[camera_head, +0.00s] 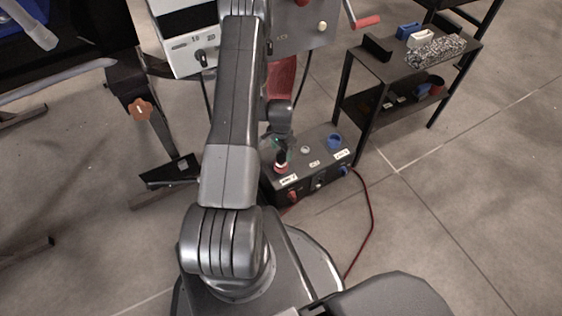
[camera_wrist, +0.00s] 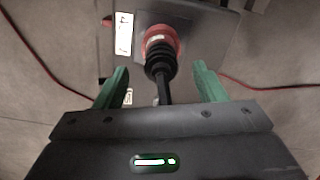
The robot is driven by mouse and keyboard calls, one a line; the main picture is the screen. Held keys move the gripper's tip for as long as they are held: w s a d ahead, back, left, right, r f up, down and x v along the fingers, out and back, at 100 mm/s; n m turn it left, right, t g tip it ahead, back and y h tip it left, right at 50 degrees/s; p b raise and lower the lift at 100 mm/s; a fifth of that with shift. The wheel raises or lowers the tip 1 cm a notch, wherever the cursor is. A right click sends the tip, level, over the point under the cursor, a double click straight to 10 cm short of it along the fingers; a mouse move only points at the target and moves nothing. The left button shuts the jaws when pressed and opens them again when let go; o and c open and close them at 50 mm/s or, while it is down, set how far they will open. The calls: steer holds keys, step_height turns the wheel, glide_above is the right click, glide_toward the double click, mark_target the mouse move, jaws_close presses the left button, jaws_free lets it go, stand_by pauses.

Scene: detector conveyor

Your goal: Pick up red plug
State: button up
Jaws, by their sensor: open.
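The red plug (camera_wrist: 160,48) shows in the wrist view as a red round part with a black ribbed body and a black stem pointing toward me. In the head view the plug (camera_head: 281,166) stands at the left of the dark box's top. My gripper (camera_wrist: 159,70) is open, with one green finger on each side of the plug's stem. A gap shows between the stem and each finger. In the head view my arm hides most of the gripper, and only a little green shows beside the plug.
The dark box (camera_head: 316,164) also carries a blue round socket (camera_head: 334,141) and front switches. A red cable (camera_head: 370,222) runs from it over the floor. A shelf rack (camera_head: 400,68) stands to the right, and a machine panel (camera_head: 190,48) is above left. Floor is open at right.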

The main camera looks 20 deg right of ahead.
mark_target(280, 160)
step_height(280, 160, down, 5)
steer(key=shift+a+r+b, duration=0.1)
steer(key=shift+b, duration=0.6)
steer(key=shift+c, duration=0.4)
steer(key=c, duration=1.1)
steer(key=shift+o, duration=0.2)
steer(key=shift+r, duration=0.15)
